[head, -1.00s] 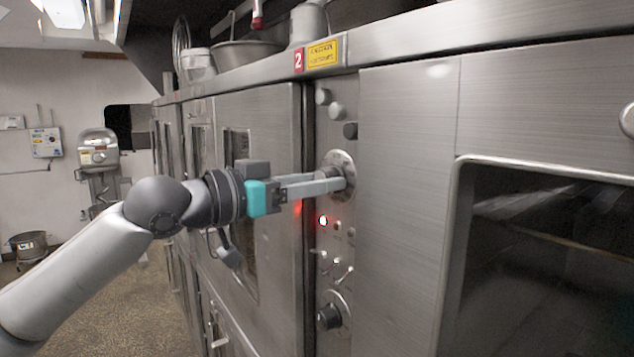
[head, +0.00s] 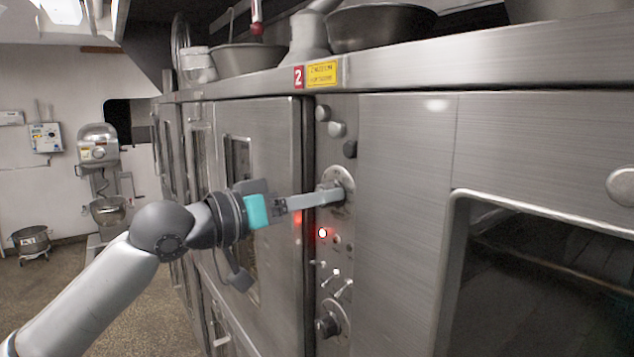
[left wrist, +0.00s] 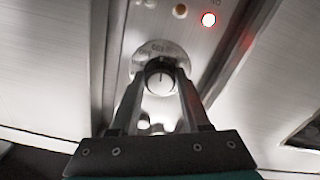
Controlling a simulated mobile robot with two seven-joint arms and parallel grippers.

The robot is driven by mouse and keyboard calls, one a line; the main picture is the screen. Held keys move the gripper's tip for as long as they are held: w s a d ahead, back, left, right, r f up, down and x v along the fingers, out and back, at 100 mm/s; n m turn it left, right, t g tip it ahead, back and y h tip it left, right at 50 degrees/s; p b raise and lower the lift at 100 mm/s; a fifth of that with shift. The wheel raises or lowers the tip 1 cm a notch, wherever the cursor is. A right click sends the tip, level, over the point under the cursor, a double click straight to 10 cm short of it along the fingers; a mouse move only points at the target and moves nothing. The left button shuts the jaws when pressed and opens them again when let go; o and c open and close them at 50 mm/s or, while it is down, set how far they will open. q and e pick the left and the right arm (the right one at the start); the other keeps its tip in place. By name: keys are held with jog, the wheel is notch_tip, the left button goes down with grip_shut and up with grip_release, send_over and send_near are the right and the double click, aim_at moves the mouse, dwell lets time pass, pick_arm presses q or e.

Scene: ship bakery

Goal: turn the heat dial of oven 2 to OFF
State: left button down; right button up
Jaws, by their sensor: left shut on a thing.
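The heat dial (head: 342,184) is a round metal plate with a knob, on the control panel under the red "2" label (head: 298,77). My left gripper (head: 330,194) reaches it from the left and is shut on the knob. The fingers hide part of the dial in the head view. My right gripper is not in view.
A lit red lamp (head: 322,233) and small switches (head: 334,276) sit below the dial. A lower black knob (head: 328,325) is further down. An oven door (head: 262,140) stands left of the panel, close to my arm. Bowls (head: 380,27) stand on top.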

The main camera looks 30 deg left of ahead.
pick_arm(q)
jog(key=n+p, duration=1.1)
jog(key=n, duration=2.2)
jog(key=shift+r, duration=0.2)
jog(key=shift+n, duration=0.5)
jog(key=shift+c, duration=1.8)
grip_release()
